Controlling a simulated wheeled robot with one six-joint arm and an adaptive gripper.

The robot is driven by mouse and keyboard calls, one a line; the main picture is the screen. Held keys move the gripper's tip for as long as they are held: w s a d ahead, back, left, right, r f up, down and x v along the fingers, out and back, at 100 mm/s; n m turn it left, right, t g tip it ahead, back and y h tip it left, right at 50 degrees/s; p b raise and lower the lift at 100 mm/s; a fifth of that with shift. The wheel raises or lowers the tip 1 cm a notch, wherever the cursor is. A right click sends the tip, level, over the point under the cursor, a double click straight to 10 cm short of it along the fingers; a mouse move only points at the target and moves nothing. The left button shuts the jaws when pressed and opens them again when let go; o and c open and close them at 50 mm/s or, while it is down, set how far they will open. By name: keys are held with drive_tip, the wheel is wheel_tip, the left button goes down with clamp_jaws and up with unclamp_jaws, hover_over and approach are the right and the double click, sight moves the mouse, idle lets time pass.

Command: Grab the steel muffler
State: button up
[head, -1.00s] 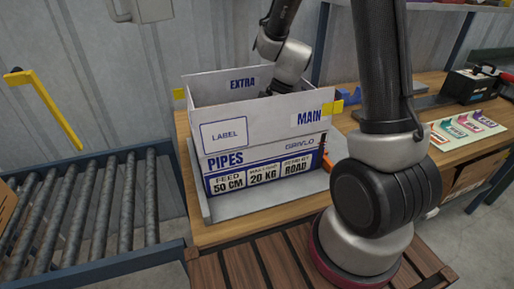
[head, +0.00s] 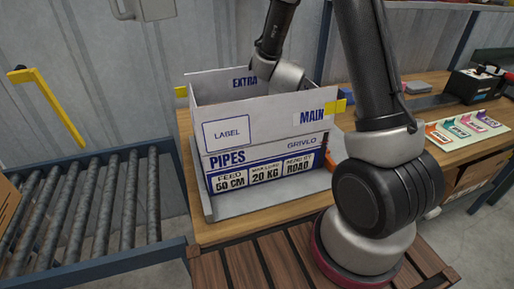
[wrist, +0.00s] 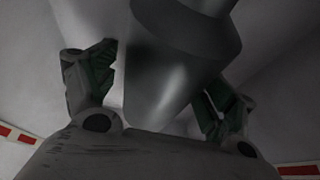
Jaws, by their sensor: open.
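A grey metal part, seemingly the steel muffler (wrist: 165,75), fills the middle of the wrist view, close to the camera. It has a wider rounded body at the top and a smooth section narrowing toward my gripper. My gripper (wrist: 155,95) is open, with one finger on each side of this part; I cannot tell whether they touch it. In the head view my arm reaches down into a white box (head: 228,135) marked PIPES. The gripper and the muffler are hidden there behind the box walls.
The box stands on a grey tray (head: 207,207) on a wooden bench (head: 228,233). A roller conveyor (head: 100,215) lies to the left. A black case (head: 474,86) and coloured cards (head: 462,128) lie to the right.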

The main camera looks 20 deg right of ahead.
drive_tip(key=shift+f, duration=0.15)
drive_tip(key=c, duration=1.4)
